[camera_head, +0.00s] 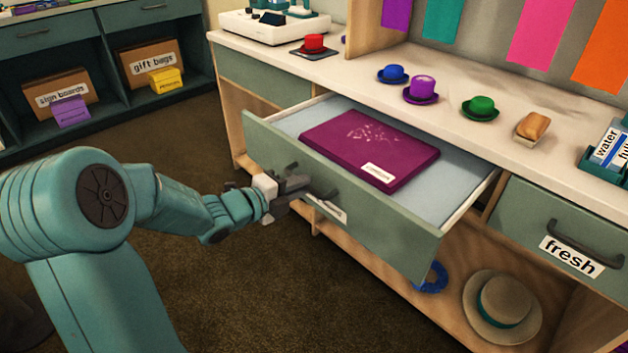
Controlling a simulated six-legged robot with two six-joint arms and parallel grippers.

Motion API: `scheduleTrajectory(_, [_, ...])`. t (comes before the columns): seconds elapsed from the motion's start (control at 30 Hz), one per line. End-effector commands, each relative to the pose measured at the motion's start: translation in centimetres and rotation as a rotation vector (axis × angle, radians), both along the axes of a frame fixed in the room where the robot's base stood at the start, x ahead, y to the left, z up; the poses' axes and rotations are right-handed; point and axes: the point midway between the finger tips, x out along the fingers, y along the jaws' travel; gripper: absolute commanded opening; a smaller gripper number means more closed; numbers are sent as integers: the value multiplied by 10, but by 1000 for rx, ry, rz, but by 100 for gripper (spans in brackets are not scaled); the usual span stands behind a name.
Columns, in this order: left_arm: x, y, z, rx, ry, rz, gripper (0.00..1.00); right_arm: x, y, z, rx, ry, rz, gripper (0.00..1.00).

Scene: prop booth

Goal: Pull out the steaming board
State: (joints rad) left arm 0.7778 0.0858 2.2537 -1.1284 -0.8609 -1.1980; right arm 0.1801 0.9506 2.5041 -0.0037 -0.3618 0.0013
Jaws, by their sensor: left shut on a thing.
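A flat magenta board (345,150) with pale marks and a white label lies in an open grey-green drawer (395,225). It appears to be the steaming board, but its label is too small to read. The drawer stands well out from the counter. My left gripper (302,188) is at the drawer's front and is shut on the drawer handle (325,199), which it partly hides. The white label on the drawer front is also partly covered. My right gripper is not in view.
Small hats, including a blue (393,74) and a green one (481,107), stand on the counter (440,60). A closed drawer marked "fresh" (560,235) is at right. A straw hat (502,307) lies on the shelf below. The floor (270,300) before the drawer is clear.

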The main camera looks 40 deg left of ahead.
Motion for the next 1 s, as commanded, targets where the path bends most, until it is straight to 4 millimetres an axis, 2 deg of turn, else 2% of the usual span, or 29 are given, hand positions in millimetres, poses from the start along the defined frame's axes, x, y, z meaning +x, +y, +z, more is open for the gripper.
scheduleTrajectory(0.23, [-22,2,0,1,0,2,0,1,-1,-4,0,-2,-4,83])
scheduleTrajectory(0.67, [-29,3,1,0,-1,1,0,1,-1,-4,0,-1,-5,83])
scheduleTrajectory(0.7, [-29,3,1,0,-1,1,17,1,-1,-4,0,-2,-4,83])
scheduleTrajectory(0.77, [-29,3,1,0,-1,1,36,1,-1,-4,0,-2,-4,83])
scheduleTrajectory(0.8, [-29,3,1,0,-1,1,39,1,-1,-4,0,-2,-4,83])
scheduleTrajectory(1.0, [-28,3,0,0,-1,1,39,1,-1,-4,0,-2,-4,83])
